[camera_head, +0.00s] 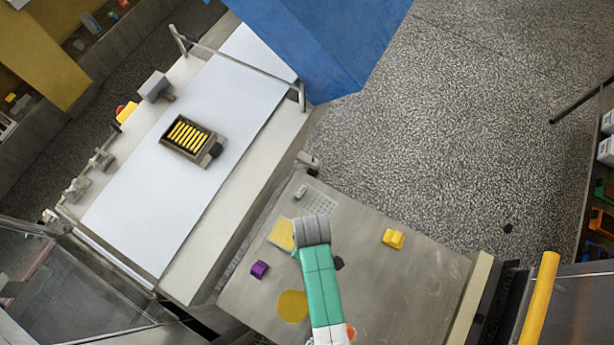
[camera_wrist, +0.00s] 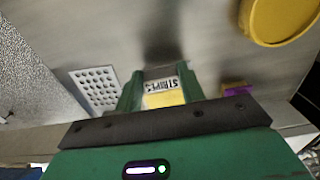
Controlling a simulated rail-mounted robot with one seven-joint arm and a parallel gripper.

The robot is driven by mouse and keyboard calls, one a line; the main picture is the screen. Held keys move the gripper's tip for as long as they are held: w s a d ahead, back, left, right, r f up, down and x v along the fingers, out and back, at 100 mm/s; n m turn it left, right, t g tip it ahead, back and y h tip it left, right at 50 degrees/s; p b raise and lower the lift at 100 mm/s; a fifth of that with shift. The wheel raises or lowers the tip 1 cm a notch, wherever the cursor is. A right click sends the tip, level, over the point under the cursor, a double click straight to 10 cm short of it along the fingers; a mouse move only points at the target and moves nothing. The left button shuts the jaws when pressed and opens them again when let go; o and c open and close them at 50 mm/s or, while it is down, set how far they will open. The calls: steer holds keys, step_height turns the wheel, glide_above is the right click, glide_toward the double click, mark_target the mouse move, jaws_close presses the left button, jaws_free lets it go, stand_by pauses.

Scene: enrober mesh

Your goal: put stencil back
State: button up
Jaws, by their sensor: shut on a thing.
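The thing that I take to be the stencil is a flat yellow and white piece (camera_wrist: 162,98), with a white label that reads roughly "STRIPE". In the wrist view it sits between the two green fingers of my gripper (camera_wrist: 160,80), which is shut on it. In the head view a yellow sheet (camera_head: 281,235), seemingly the same piece, sticks out left of my grey wrist over the steel table (camera_head: 390,290). My wrist hides most of the fingers there. I cannot tell whether the piece touches the table.
A perforated pale plate (camera_head: 320,196) lies near the table's back edge. A tray of yellow bars (camera_head: 192,140) stands on the white belt (camera_head: 150,215).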

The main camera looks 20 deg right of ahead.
steer(key=shift+w+a, duration=0.25)
steer(key=shift+a, duration=0.3)
step_height(320, 180, down, 3)
steer(key=shift+a+f, duration=0.1)
steer(key=shift+f, duration=0.25)
steer(key=shift+f, duration=0.2)
steer(key=o, duration=1)
steer(key=shift+c, duration=0.2)
step_height(320, 180, up, 12)
steer(key=shift+r+p, duration=0.25)
steer(key=shift+p, duration=0.25)
